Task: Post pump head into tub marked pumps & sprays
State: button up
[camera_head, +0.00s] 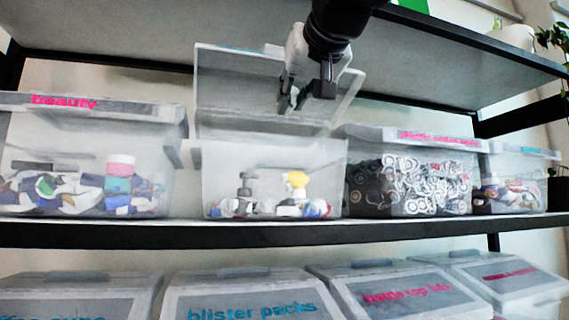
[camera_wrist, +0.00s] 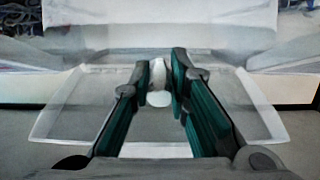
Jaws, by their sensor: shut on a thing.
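My gripper (camera_head: 304,97) is above the clear tub (camera_head: 225,165) with its lid (camera_head: 238,85) raised, second from the left on the middle shelf. In the wrist view my gripper (camera_wrist: 161,66) is shut on a small white piece, the pump head (camera_wrist: 158,98), held between the fingertips. The pump head is hard to make out in the head view. Mixed small pieces, some yellow, white and dark, lie in the tub's bottom. I cannot read a label on this tub.
A closed "beauty" tub (camera_head: 90,130) stands left, and a tub of metal rings (camera_head: 410,180) stands right with a smaller tub (camera_head: 515,185) beyond. An upper shelf (camera_head: 130,35) overhangs behind my arm. Lidded boxes, one marked "blister packs" (camera_head: 245,295), are below.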

jog(key=r+p+x, duration=0.1)
jog(key=p+x, duration=0.1)
jog(key=x, duration=0.6)
jog(key=shift+w+f, duration=0.2)
jog(key=shift+w, duration=0.3)
jog(key=shift+a, duration=0.1)
jog(key=o, duration=0.8)
jog(key=v, duration=1.2)
jog(key=shift+f, duration=0.1)
